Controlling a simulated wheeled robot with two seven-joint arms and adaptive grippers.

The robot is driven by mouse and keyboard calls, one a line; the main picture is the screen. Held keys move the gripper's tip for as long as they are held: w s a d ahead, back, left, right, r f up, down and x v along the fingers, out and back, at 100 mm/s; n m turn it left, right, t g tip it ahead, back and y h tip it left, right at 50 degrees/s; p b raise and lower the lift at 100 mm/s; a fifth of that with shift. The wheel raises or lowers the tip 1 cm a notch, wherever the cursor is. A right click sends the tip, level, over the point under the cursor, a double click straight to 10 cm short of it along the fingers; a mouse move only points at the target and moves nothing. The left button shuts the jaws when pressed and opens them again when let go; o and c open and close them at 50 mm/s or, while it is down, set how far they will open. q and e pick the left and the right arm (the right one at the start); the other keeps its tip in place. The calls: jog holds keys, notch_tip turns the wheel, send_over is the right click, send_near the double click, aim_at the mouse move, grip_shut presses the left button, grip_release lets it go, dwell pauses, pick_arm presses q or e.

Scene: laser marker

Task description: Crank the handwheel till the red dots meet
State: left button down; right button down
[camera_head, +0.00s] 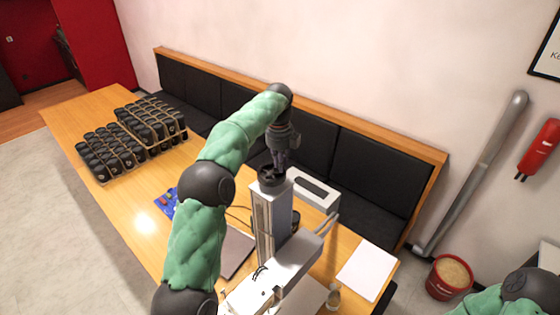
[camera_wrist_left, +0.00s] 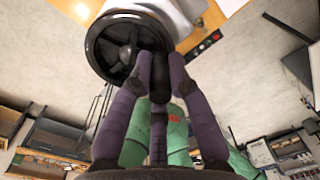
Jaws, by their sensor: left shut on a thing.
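The black handwheel (camera_head: 266,184) sits on top of the grey column (camera_head: 264,222) of the laser marker in the head view. My left gripper (camera_head: 279,162) reaches down to it from above. In the left wrist view the round spoked handwheel (camera_wrist_left: 91,48) fills the upper left. There my left gripper (camera_wrist_left: 160,74) has its purple-grey fingers shut on the wheel's black crank handle (camera_wrist_left: 160,88), at the rim. The red dots cannot be made out in either view. My right gripper is out of view; only part of my right arm shows at the lower right of the head view.
The laser marker's head (camera_head: 278,270) juts forward from the column. A white box (camera_head: 316,190) stands behind it, and a white sheet (camera_head: 367,270) lies to the right. Packs of black cans (camera_head: 108,152) occupy the wooden table's left end. A red bucket (camera_head: 449,283) stands right.

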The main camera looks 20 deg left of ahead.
pick_arm(q)
jog(key=m, duration=0.2)
jog(key=s+m, duration=0.1)
jog(key=m, duration=0.1)
jog(key=shift+s+d+m, duration=0.1)
jog(key=shift+d+m, duration=0.05)
jog(key=shift+m, duration=0.15)
jog(key=shift+s+m, duration=0.25)
jog(key=shift+m, duration=0.75)
jog(key=shift+s+m, duration=0.25)
jog(key=shift+m, duration=0.75)
jog(key=c, duration=1.1)
grip_release()
jog(key=shift+s, duration=0.1)
jog(key=shift+c, duration=0.2)
notch_tip(320, 180, up, 7)
jog(key=shift+a+r, duration=0.15)
jog(key=shift+a, duration=0.1)
